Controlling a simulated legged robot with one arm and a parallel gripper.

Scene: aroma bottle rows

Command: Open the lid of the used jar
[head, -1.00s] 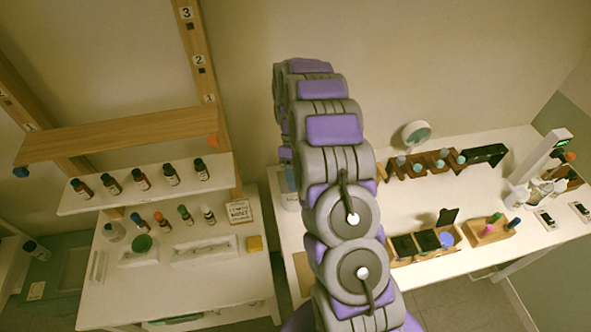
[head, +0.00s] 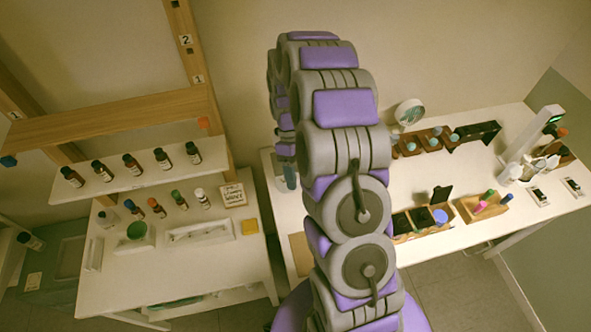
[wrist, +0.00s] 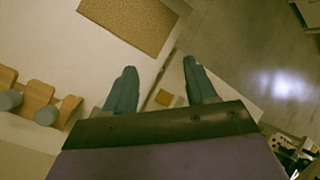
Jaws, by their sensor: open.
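My gripper (wrist: 159,65) shows in the wrist view with two teal fingers apart and nothing between them. In the head view its fingers (head: 290,177) are partly hidden behind my arm, over the left end of the right table. A pale, see-through shape, perhaps a jar (head: 277,182), shows beside them there; its lid cannot be made out. I cannot tell which container is the used jar. No jar shows clearly in the wrist view.
The right table has wooden racks (head: 432,142), an open box (head: 420,220) and a lamp-like stand (head: 535,130). A cork mat (wrist: 132,20) lies near the gripper.

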